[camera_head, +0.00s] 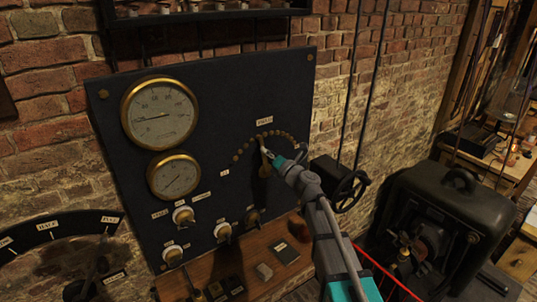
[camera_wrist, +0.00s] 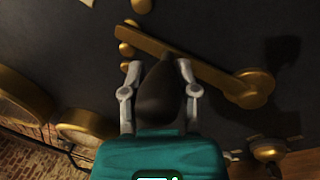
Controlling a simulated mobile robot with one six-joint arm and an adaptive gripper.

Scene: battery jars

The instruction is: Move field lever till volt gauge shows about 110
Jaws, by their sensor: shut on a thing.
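The field lever is a brass bar (camera_wrist: 190,62) with a dark rounded handle (camera_wrist: 164,95), pivoting at a round brass hub on the right in the wrist view. My gripper (camera_wrist: 160,68) is shut on the dark handle, one finger on each side. In the head view my gripper (camera_head: 273,157) is at the lever, below an arc of brass studs (camera_head: 245,147), and hides part of it. The large upper brass gauge (camera_head: 159,112) seems to be the volt gauge. Its needle points left and slightly down, well short of the 100 mark; the exact reading is too small to tell.
A smaller brass gauge (camera_head: 174,177) sits below it on the dark panel (camera_head: 215,85). A black handwheel (camera_head: 349,191) stands close right of my gripper, with a dark machine (camera_head: 440,220) farther right.

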